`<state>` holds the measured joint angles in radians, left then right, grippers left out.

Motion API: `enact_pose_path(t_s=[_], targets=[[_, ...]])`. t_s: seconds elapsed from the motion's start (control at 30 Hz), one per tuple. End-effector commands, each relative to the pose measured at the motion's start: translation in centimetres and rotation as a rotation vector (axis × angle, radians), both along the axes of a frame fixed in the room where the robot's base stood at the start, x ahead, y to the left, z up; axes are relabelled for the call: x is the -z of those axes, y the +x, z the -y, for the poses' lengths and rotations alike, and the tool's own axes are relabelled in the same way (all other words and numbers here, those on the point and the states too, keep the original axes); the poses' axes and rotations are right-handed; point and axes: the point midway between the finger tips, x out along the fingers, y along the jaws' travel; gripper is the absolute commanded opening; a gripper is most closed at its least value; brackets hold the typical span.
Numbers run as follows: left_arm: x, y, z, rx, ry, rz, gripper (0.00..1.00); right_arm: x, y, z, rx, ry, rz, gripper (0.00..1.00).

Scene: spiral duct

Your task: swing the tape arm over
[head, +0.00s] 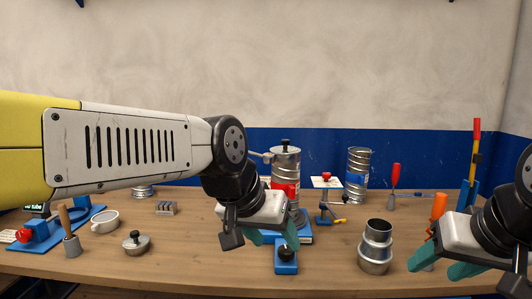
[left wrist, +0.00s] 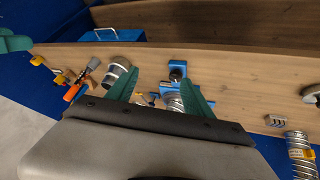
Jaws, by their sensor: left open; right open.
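A spiral metal duct (head: 287,163) with a black knob on top stands in a blue fixture (head: 286,266) at the table's middle. A short grey arm (head: 260,155) sticks out left near its top, and a red part sits on its side; I cannot tell for sure which is the tape arm. My left gripper (head: 272,241) is open and empty in front of the duct, hiding its lower part. In the left wrist view the duct (left wrist: 173,102) shows partly between the open fingers, apart from them as far as I can tell. My right gripper (head: 442,262) is open at the right.
A stepped metal fitting (head: 376,246) stands right of the fixture. A small stand with a card (head: 326,183) and another duct (head: 358,172) are behind it. The front middle-left is clear.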

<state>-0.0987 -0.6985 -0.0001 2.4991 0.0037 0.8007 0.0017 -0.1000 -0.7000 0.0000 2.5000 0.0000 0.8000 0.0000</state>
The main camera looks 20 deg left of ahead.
Motion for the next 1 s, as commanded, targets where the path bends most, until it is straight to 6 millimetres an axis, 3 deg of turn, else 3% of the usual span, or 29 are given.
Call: enact_pose_path(t_s=[0.13,0.23,0.37,0.47,0.57,0.7,0.8,0.9,1.0], targets=[[-0.1,1.1,0.4,-0.116,-0.13,-0.081,0.47,0.0,0.0,0.0,0.0,0.0,0.0,0.53],[-0.5,3.4,1.0,-0.31,-0.353,-0.207,0.47,0.0,0.0,0.0,0.0,0.0,0.0,0.53],[-2.1,8.9,0.7,-0.642,-0.753,-0.393,0.47,0.0,0.0,0.0,0.0,0.0,0.0,0.53],[-3.8,14.3,-1.5,-0.884,-1.083,-0.51,0.47,0.0,0.0,0.0,0.0,0.0,0.0,0.53],[-5.3,20.0,-6.1,-1.097,-1.431,-0.596,0.47,0.0,0.0,0.0,0.0,0.0,0.0,0.53],[-6.6,26.2,-15.6,-1.299,-1.903,-0.654,0.47,0.0,0.0,0.0,0.0,0.0,0.0,0.53],[-6.9,28.5,-22.2,-1.364,-2.173,-0.656,0.47,0.0,0.0,0.0,0.0,0.0,0.0,0.53],[-6.9,29.4,-26.9,-1.382,-2.355,-0.648,0.47,0.0,0.0,0.0,0.0,0.0,0.0,0.53],[-6.9,29.8,-29.2,-1.383,-2.445,-0.639,0.47,0.0,0.0,0.0,0.0,0.0,0.0,0.53]])
